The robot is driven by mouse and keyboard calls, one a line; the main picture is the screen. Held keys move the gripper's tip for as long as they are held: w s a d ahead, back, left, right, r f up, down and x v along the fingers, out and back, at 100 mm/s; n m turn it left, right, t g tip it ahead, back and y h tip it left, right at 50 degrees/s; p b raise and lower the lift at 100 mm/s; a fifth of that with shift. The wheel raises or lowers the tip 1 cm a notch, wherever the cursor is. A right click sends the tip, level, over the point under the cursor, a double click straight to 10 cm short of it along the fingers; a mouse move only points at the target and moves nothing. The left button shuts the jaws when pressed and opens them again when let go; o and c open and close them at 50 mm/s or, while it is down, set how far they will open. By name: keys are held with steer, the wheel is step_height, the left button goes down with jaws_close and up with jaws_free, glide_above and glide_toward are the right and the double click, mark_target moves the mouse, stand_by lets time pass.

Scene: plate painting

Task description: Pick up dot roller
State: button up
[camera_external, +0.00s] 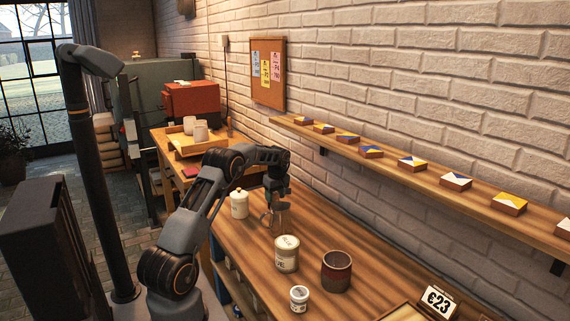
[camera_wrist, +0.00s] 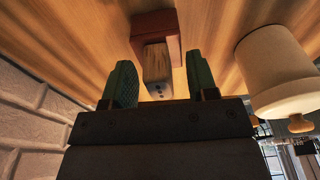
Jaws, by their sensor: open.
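In the wrist view, a dark red block with a pale wooden piece (camera_wrist: 156,62) lies on the wooden table top, between and beyond the fingertips. It may be the dot roller, but I cannot tell for sure. My gripper (camera_wrist: 160,82) is open, with one green finger on each side of the wooden piece and gaps visible. In the external view, my gripper (camera_external: 276,218) points down low over the table, behind the labelled white jar. No roller can be clearly made out in that view.
A lidded white jar (camera_external: 239,204) stands left of my gripper; a large pale jar (camera_wrist: 275,70) is close on the right in the wrist view. A labelled white jar (camera_external: 287,254), a dark cup (camera_external: 337,271) and a small tub (camera_external: 299,298) stand in front. The brick wall (camera_external: 400,215) is behind.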

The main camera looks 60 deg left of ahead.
jaws_close()
stand_by(0.4)
steer(key=shift+r, duration=0.1)
